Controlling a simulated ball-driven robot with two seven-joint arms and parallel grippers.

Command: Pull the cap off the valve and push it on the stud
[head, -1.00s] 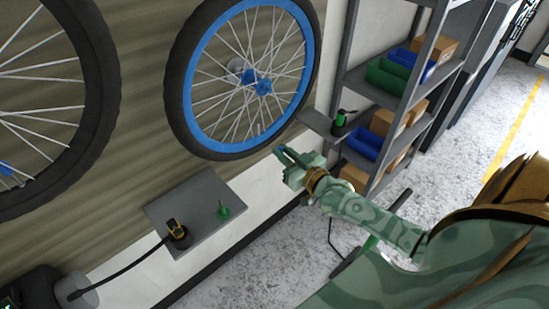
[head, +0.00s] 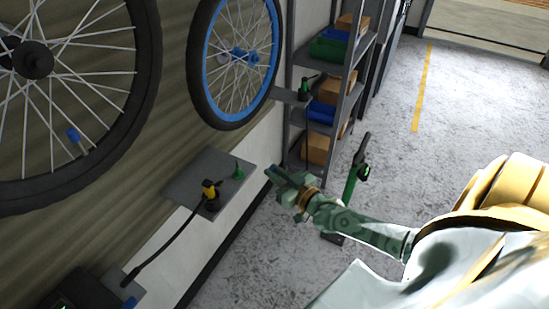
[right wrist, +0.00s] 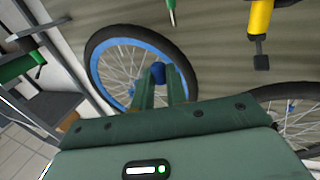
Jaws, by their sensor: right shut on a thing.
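My right gripper (head: 270,173) is shut on the small blue cap (right wrist: 158,72), which shows between its fingertips in the right wrist view. The gripper is in the air, to the right of the small grey wall shelf in the head view. The green stud (head: 238,171) stands on that shelf, left of the fingertips and apart from them. Its tip also shows at the top of the right wrist view (right wrist: 171,14). The blue-rimmed wheel (head: 205,100) hangs on the wall above; I cannot make out its valve. My left gripper is out of view.
The grey wall shelf (head: 180,188) also bears a yellow and black tool (head: 209,190) with a black hose. A black-rimmed wheel (head: 148,100) hangs at left. A rack (head: 362,50) with bins and boxes stands behind. A green and black stand (head: 355,175) is beyond my right arm. Floor at right is clear.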

